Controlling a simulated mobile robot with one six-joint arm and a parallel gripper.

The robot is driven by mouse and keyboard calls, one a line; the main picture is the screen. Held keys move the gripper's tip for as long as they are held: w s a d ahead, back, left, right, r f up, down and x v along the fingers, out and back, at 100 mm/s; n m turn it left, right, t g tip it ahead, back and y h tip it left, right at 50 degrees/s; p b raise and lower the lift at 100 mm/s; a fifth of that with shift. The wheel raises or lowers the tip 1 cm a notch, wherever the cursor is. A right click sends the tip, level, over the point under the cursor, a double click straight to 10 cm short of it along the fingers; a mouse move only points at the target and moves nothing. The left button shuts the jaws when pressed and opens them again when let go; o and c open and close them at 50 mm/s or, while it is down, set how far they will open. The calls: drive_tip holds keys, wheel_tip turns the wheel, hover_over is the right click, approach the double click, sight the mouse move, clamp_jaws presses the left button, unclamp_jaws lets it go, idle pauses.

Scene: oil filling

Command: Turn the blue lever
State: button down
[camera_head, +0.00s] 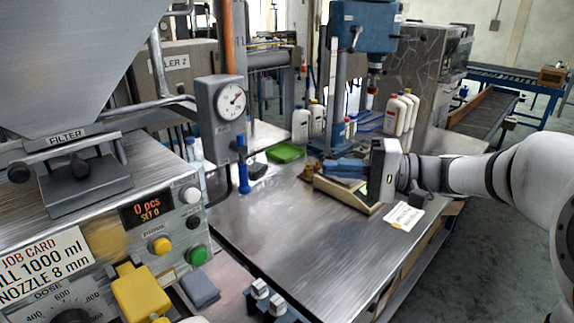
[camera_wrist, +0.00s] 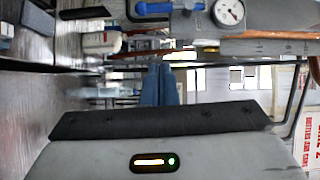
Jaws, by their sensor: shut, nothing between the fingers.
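The blue lever (camera_head: 243,178) hangs straight down below the round pressure gauge on the filling machine's pipe. In the wrist view the blue lever (camera_wrist: 168,7) lies sideways at the top edge, left of the gauge. My gripper (camera_head: 330,167) is over the worktable, to the right of the lever and well apart from it. Its blue fingers point left, toward the machine side. In the wrist view the fingers (camera_wrist: 160,72) are together, with nothing between them.
A beige tray (camera_head: 345,195) lies below my gripper on the metal table (camera_head: 290,225). A green tray (camera_head: 286,152) and white bottles (camera_head: 300,124) stand behind. The gauge (camera_head: 230,101) is just above the lever. The table front is clear.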

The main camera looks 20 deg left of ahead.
sight(240, 163)
drive_tip(key=s+a+p, duration=0.2)
drive_tip(key=s+a, duration=0.2)
drive_tip(key=a, duration=0.8)
drive_tip(key=shift+s+f+p, duration=0.15)
drive_tip(key=shift+f+p, duration=0.1)
drive_tip(key=shift+p, duration=0.05)
drive_tip(key=shift+a+f, duration=0.1)
drive_tip(key=shift+a, duration=0.05)
drive_tip(key=b, duration=0.2)
drive_tip(key=shift+s+a+f+m+y+b, duration=0.1)
drive_tip(key=shift+s+a+m+y+b, duration=0.1)
drive_tip(key=shift+s+m+y+b, duration=0.15)
drive_tip(key=shift+s, duration=0.1)
